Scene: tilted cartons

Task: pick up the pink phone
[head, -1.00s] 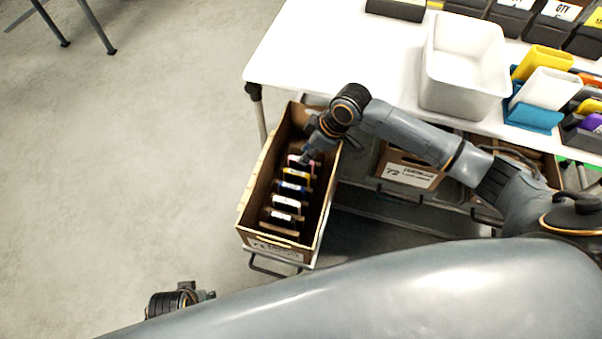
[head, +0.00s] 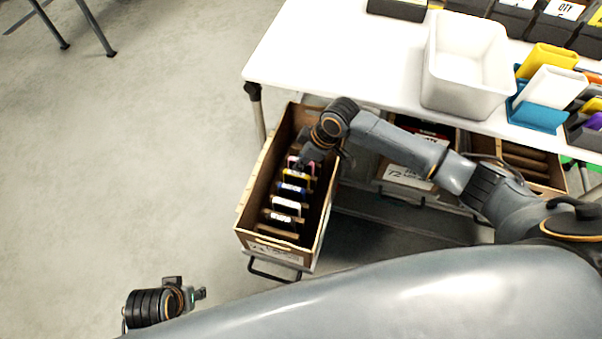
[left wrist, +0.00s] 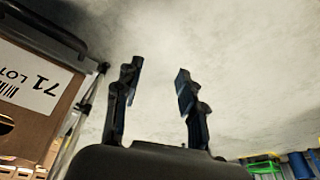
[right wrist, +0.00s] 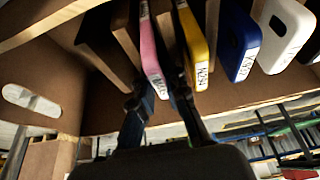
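The pink phone (right wrist: 152,48) stands on edge in a row of phones inside a brown carton. It also shows in the head view (head: 293,162), partly hidden by my right gripper. My right gripper (right wrist: 162,92) is down in the carton with its fingers on either side of the pink phone. Little gap shows between fingers and phone, and I cannot tell whether they are clamped on it. My left gripper (left wrist: 158,82) is open and empty over the floor, low at the left in the head view (head: 200,294).
A yellow phone (right wrist: 196,45) stands close beside the pink one, then a blue phone (right wrist: 238,42) and a white phone (right wrist: 283,35). The tilted carton (head: 250,196) has brown dividers. The white table (head: 330,50) is behind it, with a white bin (head: 465,90).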

